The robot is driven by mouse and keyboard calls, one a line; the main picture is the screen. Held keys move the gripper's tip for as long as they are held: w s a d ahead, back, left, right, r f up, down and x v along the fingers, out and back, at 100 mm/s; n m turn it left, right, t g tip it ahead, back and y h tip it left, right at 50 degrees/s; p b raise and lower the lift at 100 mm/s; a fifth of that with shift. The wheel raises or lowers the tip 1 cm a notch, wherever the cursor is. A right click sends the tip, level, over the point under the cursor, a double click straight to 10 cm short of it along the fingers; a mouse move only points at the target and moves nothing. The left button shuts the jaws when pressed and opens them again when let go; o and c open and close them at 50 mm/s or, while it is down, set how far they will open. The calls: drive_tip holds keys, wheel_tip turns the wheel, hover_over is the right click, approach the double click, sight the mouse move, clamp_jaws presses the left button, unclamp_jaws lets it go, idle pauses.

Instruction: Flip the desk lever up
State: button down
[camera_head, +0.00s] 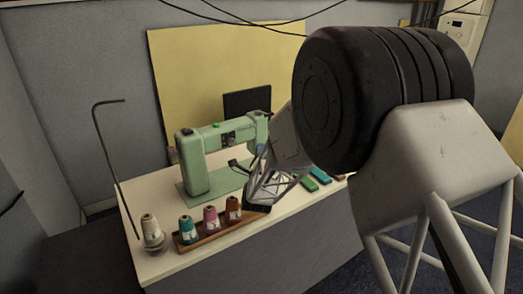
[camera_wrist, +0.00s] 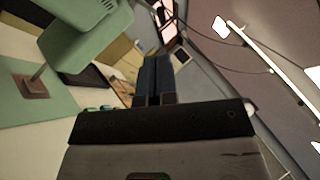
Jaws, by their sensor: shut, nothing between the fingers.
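A pale green sewing machine (camera_head: 195,165) stands on the cream table (camera_head: 165,262) in the head view. Part of it fills the upper left of the wrist view (camera_wrist: 85,35). A small dark lever-like part (camera_head: 238,165) shows beside the machine's right side; I cannot tell for sure that it is the desk lever. In the wrist view a grey stem (camera_wrist: 38,74) on a brown square foot stands over the green base plate. My gripper (camera_wrist: 154,72) is shut and empty, to the right of the machine there. In the head view my arm hides part of the machine.
A wooden tray (camera_head: 186,249) holds several thread spools at the table's front. A cream spool (camera_head: 151,232) stands left of it, near a bent dark rod (camera_head: 105,150). Coloured blocks (camera_head: 319,175) lie to the right. A dark screen (camera_head: 247,102) and yellow board (camera_head: 190,70) are behind.

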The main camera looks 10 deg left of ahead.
drive_tip(key=x, duration=1.2)
drive_tip(key=shift+w, duration=0.2)
